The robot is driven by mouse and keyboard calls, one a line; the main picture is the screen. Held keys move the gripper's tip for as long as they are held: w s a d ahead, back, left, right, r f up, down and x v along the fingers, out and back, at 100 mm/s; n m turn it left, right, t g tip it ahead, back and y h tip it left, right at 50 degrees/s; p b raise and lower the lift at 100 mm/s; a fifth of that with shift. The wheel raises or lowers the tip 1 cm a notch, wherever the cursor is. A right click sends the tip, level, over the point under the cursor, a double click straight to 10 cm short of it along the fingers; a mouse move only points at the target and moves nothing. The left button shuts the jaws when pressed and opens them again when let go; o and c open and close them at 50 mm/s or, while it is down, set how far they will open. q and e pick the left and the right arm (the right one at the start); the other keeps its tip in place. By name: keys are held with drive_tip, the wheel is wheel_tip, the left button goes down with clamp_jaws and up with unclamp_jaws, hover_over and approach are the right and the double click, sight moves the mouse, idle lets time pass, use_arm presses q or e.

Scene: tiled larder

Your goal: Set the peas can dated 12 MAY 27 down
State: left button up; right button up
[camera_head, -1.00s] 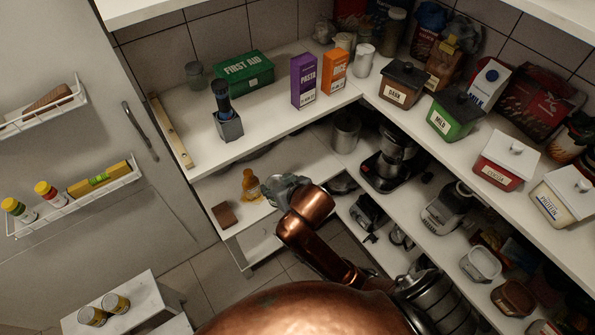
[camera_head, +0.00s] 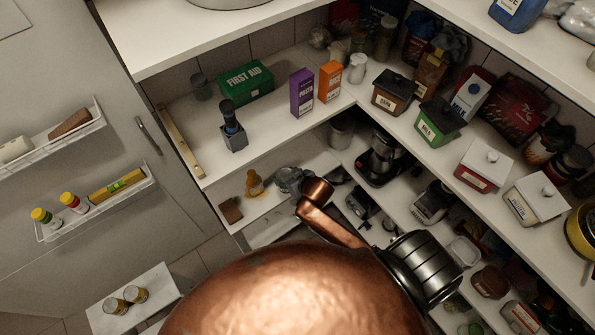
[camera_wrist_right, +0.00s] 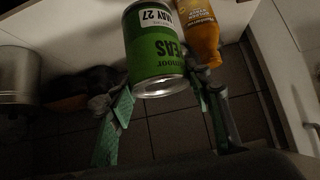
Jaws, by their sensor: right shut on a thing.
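My right gripper (camera_wrist_right: 165,112) is shut on the can, one finger on each side. In the head view my right gripper (camera_head: 291,180) is over the lower white shelf (camera_head: 285,207), beside an amber bottle (camera_head: 254,183); the can is hidden there. Whether the can touches the shelf cannot be told. My left gripper is not in view.
The amber bottle also shows close to the can in the wrist view (camera_wrist_right: 199,30). A brown box (camera_head: 231,210) lies at the shelf's left end. The upper shelf edge is above. Two cans (camera_head: 125,300) stand on a white stand at lower left.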

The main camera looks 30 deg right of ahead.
sight(290, 170)
drive_tip(key=w+d, duration=0.1)
drive_tip(key=w+d+f, duration=0.1)
drive_tip(key=d, duration=0.1)
drive_tip(key=shift+w+f, duration=0.25)
drive_tip(key=shift+f, duration=0.05)
drive_tip(key=w+d+f, duration=0.2)
drive_tip(key=f, duration=0.1)
drive_tip(key=w+d+f+b, duration=0.1)
drive_tip(key=w+d+f, duration=0.1)
drive_tip(key=d+f, duration=0.1)
drive_tip(key=w+d+f+b, duration=0.1)
drive_tip(key=w+d+f, duration=0.1)
drive_tip(key=f, duration=0.3)
drive_tip(key=shift+w+d, duration=0.15)
drive_tip(key=shift+d, duration=0.05)
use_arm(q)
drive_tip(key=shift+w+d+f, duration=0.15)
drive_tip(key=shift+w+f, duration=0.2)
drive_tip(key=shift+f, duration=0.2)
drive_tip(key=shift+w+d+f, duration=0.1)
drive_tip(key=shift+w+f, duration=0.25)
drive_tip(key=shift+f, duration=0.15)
use_arm(e)
drive_tip(key=shift+f, duration=0.2)
drive_tip(key=o, duration=1.1)
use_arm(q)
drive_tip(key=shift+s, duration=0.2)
use_arm(e)
drive_tip(key=o, duration=0.4)
drive_tip(key=shift+c, duration=0.2)
